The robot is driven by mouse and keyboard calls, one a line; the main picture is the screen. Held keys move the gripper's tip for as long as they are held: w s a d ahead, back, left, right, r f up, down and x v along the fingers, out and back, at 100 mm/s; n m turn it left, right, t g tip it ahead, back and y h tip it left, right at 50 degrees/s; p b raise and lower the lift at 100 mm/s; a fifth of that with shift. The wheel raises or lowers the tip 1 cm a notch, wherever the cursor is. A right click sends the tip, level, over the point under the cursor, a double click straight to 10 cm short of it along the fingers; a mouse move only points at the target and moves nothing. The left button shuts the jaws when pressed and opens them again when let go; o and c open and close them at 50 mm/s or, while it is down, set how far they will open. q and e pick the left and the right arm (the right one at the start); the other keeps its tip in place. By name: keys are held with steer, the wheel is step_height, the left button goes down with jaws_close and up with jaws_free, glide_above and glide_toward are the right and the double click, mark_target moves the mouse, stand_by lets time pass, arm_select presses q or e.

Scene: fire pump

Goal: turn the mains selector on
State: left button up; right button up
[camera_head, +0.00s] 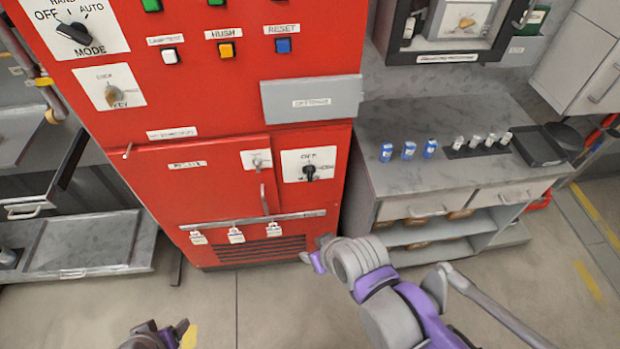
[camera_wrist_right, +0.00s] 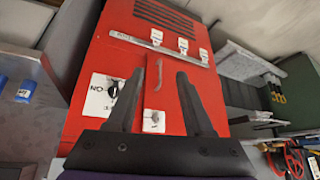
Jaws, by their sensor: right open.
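The mains selector (camera_head: 310,172) is a small black knob on a white plate at the lower right of the red cabinet (camera_head: 215,90). "OFF" is printed above it, and the knob looks turned upward toward it. In the right wrist view the selector (camera_wrist_right: 113,90) shows turned around, just left of a finger, with "ON" readable beside it. My right gripper (camera_head: 318,256) is below the selector, apart from it. In the wrist view its dark fingers (camera_wrist_right: 160,90) are spread and empty. My left gripper (camera_head: 165,334) shows only partly at the bottom edge, its jaws unclear.
A cabinet door with a handle (camera_head: 264,199) and a rail with white tags (camera_head: 236,235) lie left of the selector. A grey flap (camera_head: 312,99) juts out above. Floor in front is clear.

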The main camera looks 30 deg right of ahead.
steer(key=w+a+f+t+y+b, duration=0.1)
steer(key=w+a+f+t+b, duration=0.2)
steer(key=w, duration=0.4)
steer(key=m+t+h+b, duration=0.4)
steer(key=t+h+b, duration=0.35)
steer(key=b, duration=0.35)
glide_toward(310, 176)
arm_select(q)
step_height(310, 176, down, 15)
steer(key=s+p, duration=0.1)
steer(key=shift+s+g, duration=0.3)
steer(key=shift+s, duration=0.05)
arm_select(e)
steer(key=x, duration=0.8)
steer(key=shift+w+d, duration=0.2)
steer(key=shift+w, duration=0.15)
steer(key=shift+c, duration=0.2)
jaws_close()
